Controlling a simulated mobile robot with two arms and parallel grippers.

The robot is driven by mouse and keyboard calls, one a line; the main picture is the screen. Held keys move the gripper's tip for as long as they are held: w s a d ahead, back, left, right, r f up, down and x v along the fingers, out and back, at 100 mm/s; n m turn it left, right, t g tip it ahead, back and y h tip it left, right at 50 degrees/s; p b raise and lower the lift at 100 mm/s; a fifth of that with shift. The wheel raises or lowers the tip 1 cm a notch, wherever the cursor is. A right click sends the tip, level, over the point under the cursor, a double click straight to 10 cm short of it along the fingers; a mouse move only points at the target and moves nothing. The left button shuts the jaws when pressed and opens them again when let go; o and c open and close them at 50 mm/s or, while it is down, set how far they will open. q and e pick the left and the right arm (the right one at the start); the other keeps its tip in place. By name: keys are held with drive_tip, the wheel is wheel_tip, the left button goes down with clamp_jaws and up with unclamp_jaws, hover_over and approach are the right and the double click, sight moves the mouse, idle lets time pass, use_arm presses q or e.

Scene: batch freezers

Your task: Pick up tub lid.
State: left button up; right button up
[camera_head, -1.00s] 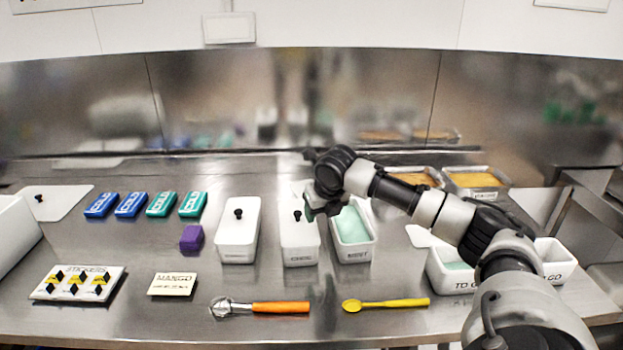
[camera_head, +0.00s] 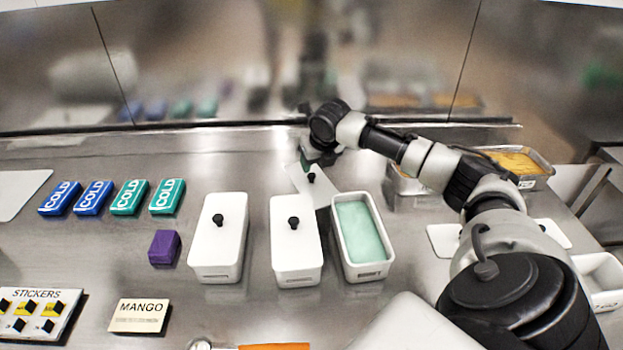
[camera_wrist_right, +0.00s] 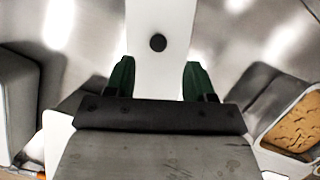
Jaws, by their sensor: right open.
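The loose tub lid (camera_head: 318,194) is white with a black knob. It is behind the middle closed tub and the open tub, and partly hidden by them. My right gripper (camera_head: 308,162) is at the lid's far end. In the right wrist view the lid (camera_wrist_right: 160,75) runs up between the two dark green fingers of the right gripper (camera_wrist_right: 159,80). The fingers are open, one on each side of the lid, with gaps visible. The knob (camera_wrist_right: 158,42) is beyond the fingertips. The open tub (camera_head: 364,270) holds mint-green contents. My left gripper is not in view.
Two white tubs (camera_head: 218,255) (camera_head: 296,262) have knobbed lids on. COLD packs (camera_head: 113,197), a purple block (camera_head: 164,248), a MANGO card (camera_head: 138,316) and a sticker sheet (camera_head: 38,310) lie to the left. Metal pans (camera_head: 525,165) stand at the back right.

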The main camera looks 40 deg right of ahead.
sight(312, 175)
drive_tip(key=shift+x, duration=0.85)
drive_tip(key=x, duration=0.3)
drive_tip(key=shift+a+f+p, duration=0.15)
drive_tip(key=shift+f+p, duration=0.1)
drive_tip(key=shift+p, duration=0.05)
drive_tip(key=shift+w+f, duration=0.25)
drive_tip(key=shift+f, duration=0.3)
clamp_jaws()
drive_tip(key=shift+r, duration=0.1)
drive_tip(key=shift+r, duration=0.1)
